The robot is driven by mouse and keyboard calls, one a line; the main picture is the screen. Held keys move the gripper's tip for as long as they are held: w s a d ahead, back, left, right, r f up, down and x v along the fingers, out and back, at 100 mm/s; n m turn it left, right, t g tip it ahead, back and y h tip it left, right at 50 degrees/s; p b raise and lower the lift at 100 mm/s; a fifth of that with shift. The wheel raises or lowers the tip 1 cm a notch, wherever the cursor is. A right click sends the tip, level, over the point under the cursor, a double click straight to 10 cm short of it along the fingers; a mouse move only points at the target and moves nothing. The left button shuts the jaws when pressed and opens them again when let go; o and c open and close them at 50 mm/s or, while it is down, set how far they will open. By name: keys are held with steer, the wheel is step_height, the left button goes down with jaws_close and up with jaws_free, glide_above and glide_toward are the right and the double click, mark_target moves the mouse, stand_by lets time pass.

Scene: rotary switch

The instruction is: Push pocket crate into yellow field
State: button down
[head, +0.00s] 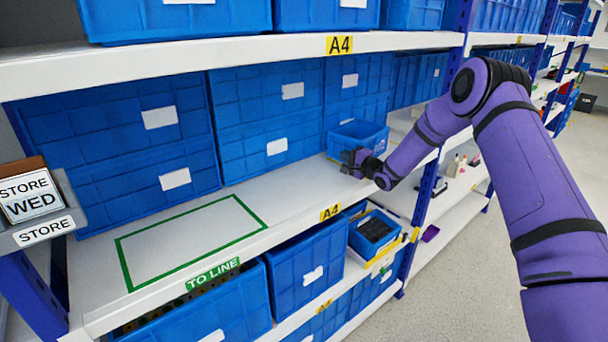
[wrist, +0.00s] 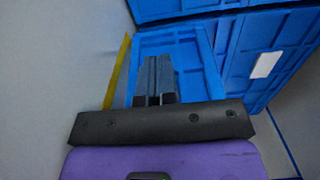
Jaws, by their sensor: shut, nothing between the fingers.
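The small open blue pocket crate (head: 359,132) stands upright on the middle shelf, right of centre in the head view. In the wrist view its blue rim (wrist: 205,48) shows beyond the fingers. My gripper (head: 350,158) is shut and empty at the crate's near side; I cannot tell whether it touches. The shut fingers (wrist: 155,75) overlap the crate in the wrist view and hide part of it. A yellow strip (wrist: 118,70) runs on the shelf beside the crate. The head view shows no whole yellow field.
A green-outlined empty field (head: 190,237) marked TO LINE lies on the shelf at left. Large blue crates (head: 265,120) line the shelf behind. A STORE WED sign (head: 32,198) stands at far left. The shelf (head: 275,205) between field and gripper is clear.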

steer(key=shift+w+d, duration=0.65)
steer(key=shift+d, duration=0.3)
steer(key=shift+w+d, duration=0.65)
steer(key=shift+d, duration=0.25)
steer(key=shift+s+a, duration=0.45)
steer(key=shift+a, duration=0.2)
steer(key=shift+s+a, duration=0.45)
steer(key=shift+a, duration=0.15)
steer(key=v, duration=1.6)
steer(key=shift+r, duration=0.1)
